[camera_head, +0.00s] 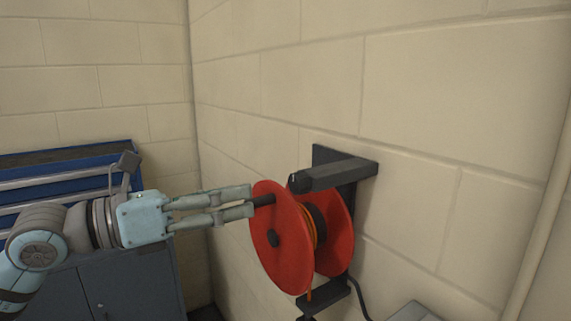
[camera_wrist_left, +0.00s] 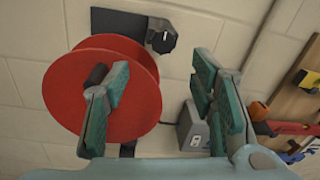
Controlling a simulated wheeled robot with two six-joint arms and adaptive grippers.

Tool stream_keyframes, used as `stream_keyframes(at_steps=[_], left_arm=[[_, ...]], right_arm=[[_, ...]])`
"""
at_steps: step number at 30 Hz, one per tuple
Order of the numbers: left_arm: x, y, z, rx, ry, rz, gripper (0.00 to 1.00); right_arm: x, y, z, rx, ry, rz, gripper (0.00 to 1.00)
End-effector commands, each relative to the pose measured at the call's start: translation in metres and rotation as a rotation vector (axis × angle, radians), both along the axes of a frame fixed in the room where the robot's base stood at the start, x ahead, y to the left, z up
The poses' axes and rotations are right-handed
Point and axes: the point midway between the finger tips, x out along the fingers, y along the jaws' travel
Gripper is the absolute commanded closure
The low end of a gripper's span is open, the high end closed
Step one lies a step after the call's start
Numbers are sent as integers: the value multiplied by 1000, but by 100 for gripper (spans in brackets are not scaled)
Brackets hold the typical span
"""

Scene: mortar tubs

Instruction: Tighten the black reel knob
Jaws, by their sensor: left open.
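The black reel knob (camera_head: 298,183) is at the front end of a black wall bracket (camera_head: 343,173), above and right of the red reel (camera_head: 285,245). In the left wrist view the knob (camera_wrist_left: 163,38) shows a white mark, beyond the fingertips near the top. The reel (camera_wrist_left: 75,100) fills the left of that view. My left gripper (camera_head: 250,201) is open and empty, left of the knob and apart from it. In the wrist view one finger partly hides the handle (camera_wrist_left: 96,75). My right gripper is in neither view.
A grey box (camera_wrist_left: 193,126) is on the wall beside the reel. A board (camera_wrist_left: 290,100) with tools is at the right of the wrist view. A blue drawer cabinet (camera_head: 75,152) stands behind my left arm. A pipe (camera_head: 540,225) runs down the wall at right.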

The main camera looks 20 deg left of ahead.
Motion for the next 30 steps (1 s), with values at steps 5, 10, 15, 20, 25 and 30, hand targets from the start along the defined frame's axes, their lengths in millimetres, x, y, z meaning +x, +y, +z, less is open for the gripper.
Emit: stream_keyframes(at_steps=[5, 10, 15, 20, 25, 30], left_arm=[[26, -27, 10, -12, 0, -5, 49], [53, -52, 7, -9, 2, -3, 49], [70, -66, 3, -6, 3, 0, 49], [75, -70, 1, -3, 2, 1, 49], [75, -70, 1, -3, 2, 1, 49], [75, -70, 1, -3, 2, 1, 75]], right_arm=[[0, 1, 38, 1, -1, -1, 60], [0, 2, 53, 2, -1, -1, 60], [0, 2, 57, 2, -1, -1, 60], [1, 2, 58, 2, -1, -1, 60], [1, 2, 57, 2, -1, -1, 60], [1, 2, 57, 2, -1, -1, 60]])
